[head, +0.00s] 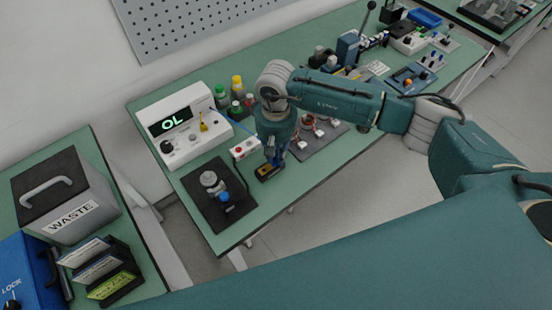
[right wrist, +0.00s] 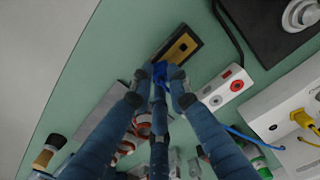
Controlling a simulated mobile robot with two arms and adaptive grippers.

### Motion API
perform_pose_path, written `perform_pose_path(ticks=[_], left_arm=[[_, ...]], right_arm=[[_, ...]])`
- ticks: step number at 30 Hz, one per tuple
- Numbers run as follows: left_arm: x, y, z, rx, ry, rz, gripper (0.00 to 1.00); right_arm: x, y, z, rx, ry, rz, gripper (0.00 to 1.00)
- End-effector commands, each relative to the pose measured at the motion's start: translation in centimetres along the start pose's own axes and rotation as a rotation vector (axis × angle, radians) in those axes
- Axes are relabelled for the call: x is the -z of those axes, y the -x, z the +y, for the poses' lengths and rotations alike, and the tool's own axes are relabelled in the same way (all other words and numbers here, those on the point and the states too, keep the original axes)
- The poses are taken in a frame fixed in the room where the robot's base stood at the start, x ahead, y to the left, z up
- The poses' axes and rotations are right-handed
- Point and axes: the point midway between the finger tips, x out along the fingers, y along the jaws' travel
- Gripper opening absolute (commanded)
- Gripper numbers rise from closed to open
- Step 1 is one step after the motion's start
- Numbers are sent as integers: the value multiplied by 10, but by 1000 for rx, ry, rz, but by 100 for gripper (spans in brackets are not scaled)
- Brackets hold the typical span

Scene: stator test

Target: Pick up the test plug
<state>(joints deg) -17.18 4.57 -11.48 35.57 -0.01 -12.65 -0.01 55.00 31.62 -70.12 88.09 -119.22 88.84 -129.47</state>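My right gripper (head: 272,157) reaches down to the green bench beside a black block with a yellow top (head: 268,172). In the right wrist view, the fingertips (right wrist: 161,78) are close together around a small bright blue piece (right wrist: 160,72), which looks like the test plug. The block (right wrist: 178,47) lies just beyond the tips. The fingers hide most of the blue piece, so I cannot tell whether they are closed on it. My left gripper is not in view.
A white box with a red socket (head: 243,149) stands close beside the gripper. A white meter reading "OL" (head: 178,126) and a black fixture plate (head: 207,215) are to the left. Copper-wound parts on a grey plate (head: 329,138) are to the right. Bottles (head: 237,86) stand behind.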

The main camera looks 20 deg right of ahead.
Motion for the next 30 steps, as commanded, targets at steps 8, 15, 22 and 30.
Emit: perform_pose_path(ticks=[8,15,22,30], left_arm=[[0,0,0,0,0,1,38],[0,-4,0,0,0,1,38],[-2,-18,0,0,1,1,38],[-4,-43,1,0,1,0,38]], right_arm=[[0,0,0,0,0,0,0],[2,10,0,2,0,4,0],[2,47,0,2,1,7,0],[2,126,0,1,0,9,0]])
